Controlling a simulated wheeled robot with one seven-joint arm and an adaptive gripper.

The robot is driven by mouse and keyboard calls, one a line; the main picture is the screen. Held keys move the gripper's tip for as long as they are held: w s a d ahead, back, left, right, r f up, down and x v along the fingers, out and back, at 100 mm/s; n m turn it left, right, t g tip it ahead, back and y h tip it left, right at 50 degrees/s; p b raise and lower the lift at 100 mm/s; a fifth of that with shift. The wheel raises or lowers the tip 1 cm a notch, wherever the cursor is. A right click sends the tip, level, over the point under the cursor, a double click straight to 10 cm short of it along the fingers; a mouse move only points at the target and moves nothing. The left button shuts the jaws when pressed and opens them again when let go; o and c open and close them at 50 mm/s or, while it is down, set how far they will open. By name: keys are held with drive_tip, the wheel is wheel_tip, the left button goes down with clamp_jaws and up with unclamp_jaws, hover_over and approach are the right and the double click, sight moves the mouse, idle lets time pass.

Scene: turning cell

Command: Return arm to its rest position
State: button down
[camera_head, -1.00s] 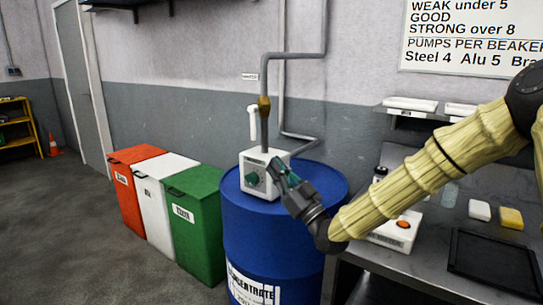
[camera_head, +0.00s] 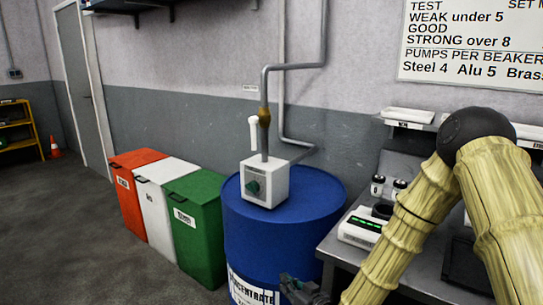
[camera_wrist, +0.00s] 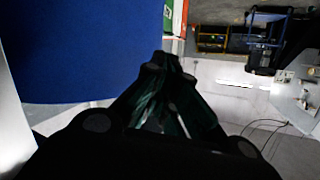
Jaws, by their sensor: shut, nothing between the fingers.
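My gripper (camera_head: 303,291) is at the bottom of the head view, low between the blue drum and the bench. In the wrist view my gripper (camera_wrist: 172,62) shows dark fingers that come together at the tips, with nothing held. The blue drum (camera_head: 315,205) stands to its upper left and also fills the upper left of the wrist view (camera_wrist: 80,50). My arm's yellowish sleeve covers part of the bench.
The grey bench (camera_head: 340,240) on the right holds a white device (camera_head: 360,230) with a green display. Red (camera_head: 128,200), white (camera_head: 153,215) and green (camera_head: 195,235) bins stand left of the drum. The floor (camera_head: 70,220) at the left is clear.

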drive_tip(key=s+d+f+m+g+h+p, duration=0.1)
drive_tip(key=s+d+f+g+h, duration=0.2)
drive_tip(key=s+f, duration=0.55)
drive_tip(key=s+d+f+m+g+h+p, duration=0.1)
drive_tip(key=s+d+f+g+p, duration=0.2)
drive_tip(key=s+f, duration=0.5)
drive_tip(key=s+d+f+g+h, duration=0.1)
drive_tip(key=s+d, duration=0.3)
drive_tip(key=s, duration=0.4)
drive_tip(key=s+d+f+m+g+h+p, duration=0.1)
drive_tip(key=s+d+g+h, duration=0.1)
drive_tip(key=s, duration=0.7)
drive_tip(key=s+d+f+m+g+h+p, duration=0.1)
drive_tip(key=s+d+f+g, duration=0.1)
drive_tip(key=s+d, duration=0.4)
drive_tip(key=s+g, duration=0.1)
drive_tip(key=s, duration=0.1)
drive_tip(key=shift+s+g+h, duration=0.3)
drive_tip(key=shift+g, duration=0.1)
drive_tip(key=shift+w, duration=0.1)
